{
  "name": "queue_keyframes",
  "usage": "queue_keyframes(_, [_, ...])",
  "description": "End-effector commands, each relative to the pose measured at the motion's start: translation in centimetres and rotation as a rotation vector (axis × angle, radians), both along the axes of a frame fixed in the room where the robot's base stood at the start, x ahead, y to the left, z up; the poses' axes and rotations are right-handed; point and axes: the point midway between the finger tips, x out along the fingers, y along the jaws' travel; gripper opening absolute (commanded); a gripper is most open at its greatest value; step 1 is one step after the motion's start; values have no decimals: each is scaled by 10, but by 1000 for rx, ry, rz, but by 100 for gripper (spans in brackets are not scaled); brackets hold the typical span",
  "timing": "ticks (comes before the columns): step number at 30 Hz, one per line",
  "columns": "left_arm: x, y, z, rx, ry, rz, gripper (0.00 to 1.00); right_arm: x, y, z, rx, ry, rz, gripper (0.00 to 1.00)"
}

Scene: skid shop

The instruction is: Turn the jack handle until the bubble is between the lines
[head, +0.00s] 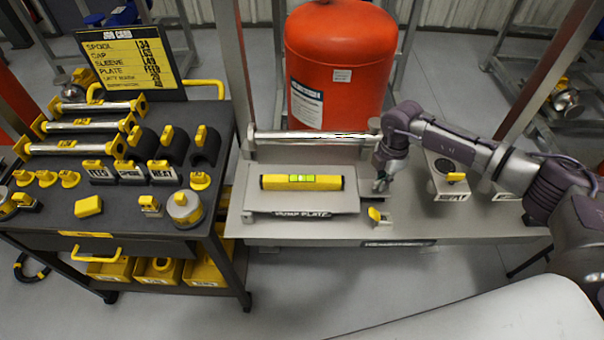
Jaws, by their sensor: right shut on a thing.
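A yellow spirit level (280,183) lies flat along the grey pump plate (330,203). Its green vial (302,179) is at the middle. The bubble and its lines are too small to place. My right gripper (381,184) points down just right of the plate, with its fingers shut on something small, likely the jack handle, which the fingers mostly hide. A small yellow-topped piece (375,214) stands just in front of the gripper. My left gripper is out of view.
A horizontal metal pipe (310,135) runs behind the plate, in front of a red tank (340,60). A grey block with a round opening (445,170) stands to the right. A dark cart (125,215) with yellow-tagged parts is at left.

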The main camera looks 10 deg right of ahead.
Motion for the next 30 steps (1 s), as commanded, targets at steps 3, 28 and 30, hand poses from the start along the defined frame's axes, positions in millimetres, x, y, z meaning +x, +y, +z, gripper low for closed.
queue_keyframes(3, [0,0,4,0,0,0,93,0,1,1,1,0,-53,0])
queue_keyframes(28, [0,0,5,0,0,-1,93,0,0,0,0,0,-101,34])
queue_keyframes(30, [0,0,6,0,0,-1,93,0,0,0,0,0,-100,34])
